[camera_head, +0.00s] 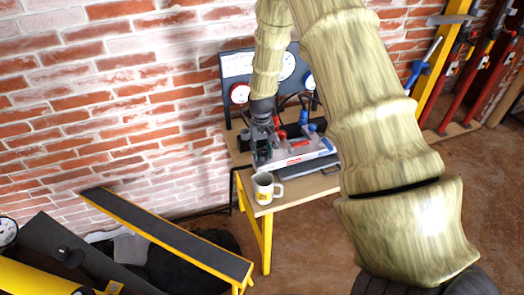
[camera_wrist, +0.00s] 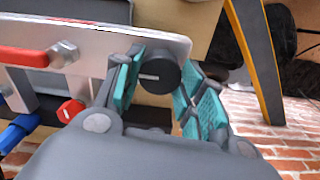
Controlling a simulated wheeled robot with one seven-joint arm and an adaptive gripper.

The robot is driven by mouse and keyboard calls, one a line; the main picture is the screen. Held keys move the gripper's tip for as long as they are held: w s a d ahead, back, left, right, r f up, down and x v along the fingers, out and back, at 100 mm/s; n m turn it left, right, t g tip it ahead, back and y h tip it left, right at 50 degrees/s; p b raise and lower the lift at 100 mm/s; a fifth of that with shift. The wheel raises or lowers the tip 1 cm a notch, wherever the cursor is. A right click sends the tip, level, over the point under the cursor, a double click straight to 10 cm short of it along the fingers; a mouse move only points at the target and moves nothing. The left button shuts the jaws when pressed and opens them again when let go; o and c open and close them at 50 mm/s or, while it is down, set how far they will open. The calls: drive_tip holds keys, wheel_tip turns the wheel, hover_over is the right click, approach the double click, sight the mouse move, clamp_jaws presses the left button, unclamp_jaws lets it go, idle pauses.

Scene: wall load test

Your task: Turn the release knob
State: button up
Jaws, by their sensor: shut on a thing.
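The release knob (camera_wrist: 157,76) is round and black with a white mark on its face. In the wrist view it sits at the edge of a grey metal panel (camera_wrist: 110,40). My gripper (camera_wrist: 162,88) has its teal finger pads on both sides of the knob and is shut on it. In the head view my gripper (camera_head: 262,128) is at the left end of the test unit (camera_head: 300,158) on the bench. The knob is hidden there behind my gripper.
Red-handled (camera_wrist: 25,56) and blue valve parts (camera_wrist: 20,132) are left of my gripper. A mug (camera_head: 264,188) stands at the wooden bench's (camera_head: 310,186) front corner. A gauge board (camera_head: 237,65) stands behind, against the brick wall. A sloped yellow-edged plank (camera_head: 165,235) is at lower left.

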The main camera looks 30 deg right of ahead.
sight(263, 152)
drive_tip(key=o, duration=1)
drive_tip(key=shift+r, duration=0.1)
wheel_tip(263, 152, up, 12)
drive_tip(key=shift+f, duration=0.1)
drive_tip(key=shift+d, duration=0.1)
idle(0.5)
